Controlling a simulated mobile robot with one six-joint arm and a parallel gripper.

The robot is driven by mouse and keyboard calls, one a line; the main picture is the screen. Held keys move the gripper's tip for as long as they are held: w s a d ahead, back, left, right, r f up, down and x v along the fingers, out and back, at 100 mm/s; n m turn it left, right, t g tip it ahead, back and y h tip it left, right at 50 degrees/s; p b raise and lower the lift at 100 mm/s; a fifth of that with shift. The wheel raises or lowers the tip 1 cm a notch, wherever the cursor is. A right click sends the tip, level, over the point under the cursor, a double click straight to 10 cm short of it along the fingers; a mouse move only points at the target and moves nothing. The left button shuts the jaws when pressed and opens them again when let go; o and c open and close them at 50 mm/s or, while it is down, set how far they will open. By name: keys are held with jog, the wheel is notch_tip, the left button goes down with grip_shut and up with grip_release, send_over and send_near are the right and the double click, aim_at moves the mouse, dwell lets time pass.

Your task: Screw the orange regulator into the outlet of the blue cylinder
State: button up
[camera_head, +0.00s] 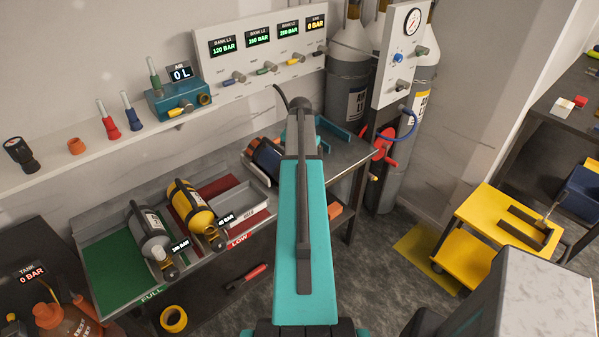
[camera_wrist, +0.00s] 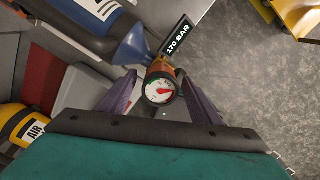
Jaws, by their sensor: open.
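The blue cylinder (camera_wrist: 95,30) lies on its side at the upper left of the wrist view, its blue neck pointing toward my gripper. In the head view the dark blue cylinder (camera_head: 266,157) is partly hidden behind my arm. The orange regulator (camera_wrist: 158,68), with a round white gauge (camera_wrist: 160,91) and red needle, is at the neck end, in line with the outlet. How far its thread is in cannot be seen. My gripper (camera_wrist: 160,78) is open, with one purple finger on each side of the regulator and visible gaps. The arm hides the gripper in the head view.
A "170 BAR" sign (camera_wrist: 178,34) stands close beside the neck. A yellow cylinder (camera_head: 193,207) and a grey cylinder (camera_head: 148,233) lie in the rack to the left. A wall panel (camera_head: 262,55) is behind. Open floor (camera_head: 375,285) lies to the right.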

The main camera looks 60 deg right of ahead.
jog(key=c, duration=1.2)
jog(key=shift+m, duration=3)
jog(key=m, duration=1.7)
jog(key=shift+m, duration=2.3)
